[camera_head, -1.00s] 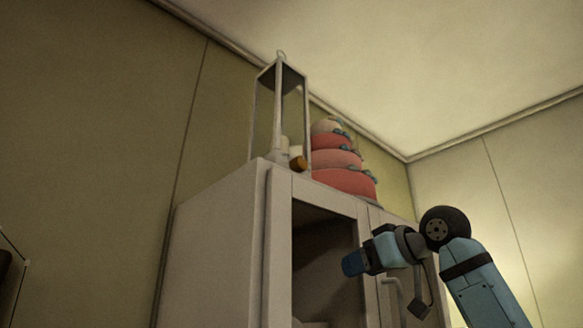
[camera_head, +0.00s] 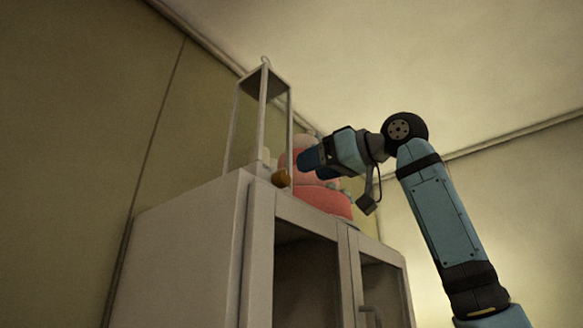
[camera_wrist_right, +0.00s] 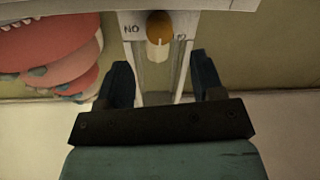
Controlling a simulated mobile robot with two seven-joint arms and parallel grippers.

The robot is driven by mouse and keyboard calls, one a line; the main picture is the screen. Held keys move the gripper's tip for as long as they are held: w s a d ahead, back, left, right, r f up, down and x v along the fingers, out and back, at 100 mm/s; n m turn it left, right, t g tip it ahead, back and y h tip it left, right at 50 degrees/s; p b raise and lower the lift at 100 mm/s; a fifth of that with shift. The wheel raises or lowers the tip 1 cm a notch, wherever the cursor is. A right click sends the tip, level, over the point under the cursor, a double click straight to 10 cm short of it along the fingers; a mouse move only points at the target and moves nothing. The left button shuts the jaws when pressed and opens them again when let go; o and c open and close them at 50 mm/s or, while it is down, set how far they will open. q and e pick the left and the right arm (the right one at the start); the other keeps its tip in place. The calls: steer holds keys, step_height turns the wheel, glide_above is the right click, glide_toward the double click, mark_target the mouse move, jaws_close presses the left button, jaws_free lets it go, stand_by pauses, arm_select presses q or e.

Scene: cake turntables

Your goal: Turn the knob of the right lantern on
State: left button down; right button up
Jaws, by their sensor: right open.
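A white-framed lantern (camera_head: 262,110) stands on top of the cabinet; only one lantern shows. Its small orange-brown knob (camera_head: 281,178) is low on the side facing my right arm. In the right wrist view the knob (camera_wrist_right: 158,27) is at the top centre, with dark lettering beside it on the white base. A pale piece hangs just below it in the picture. My right gripper (camera_head: 311,162) is open and empty, right of the knob and apart from it. In the wrist view its fingers (camera_wrist_right: 162,78) are spread, with the knob beyond them, roughly centred. My left gripper is out of view.
A tiered pink and red cake (camera_head: 322,200) stands on the cabinet beside the lantern, partly hidden behind my right gripper. The white cabinet (camera_head: 180,250) has an open-looking front. Wall and ceiling lie behind; the space left of the lantern is clear.

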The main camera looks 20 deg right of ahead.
steer(key=p+x, duration=0.1)
steer(key=x, duration=0.4)
steer(key=shift+r, duration=0.1)
steer(key=shift+w+a+p, duration=0.25)
steer(key=shift+w+p, duration=0.05)
steer(key=shift+w, duration=0.15)
steer(key=c, duration=0.9)
steer(key=m, duration=0.2)
steer(key=m+b, duration=0.1)
steer(key=shift+f+m, duration=0.2)
steer(key=shift+m, duration=0.5)
steer(key=o, duration=0.9)
steer(key=shift+r, duration=0.1)
steer(key=shift+s+d, duration=0.15)
steer(key=shift+s, duration=0.05)
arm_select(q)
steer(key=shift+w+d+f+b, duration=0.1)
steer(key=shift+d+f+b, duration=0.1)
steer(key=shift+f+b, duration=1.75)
arm_select(e)
glide_toward(287, 177)
steer(key=shift+b+v, duration=0.35)
steer(key=shift+v, duration=2.3)
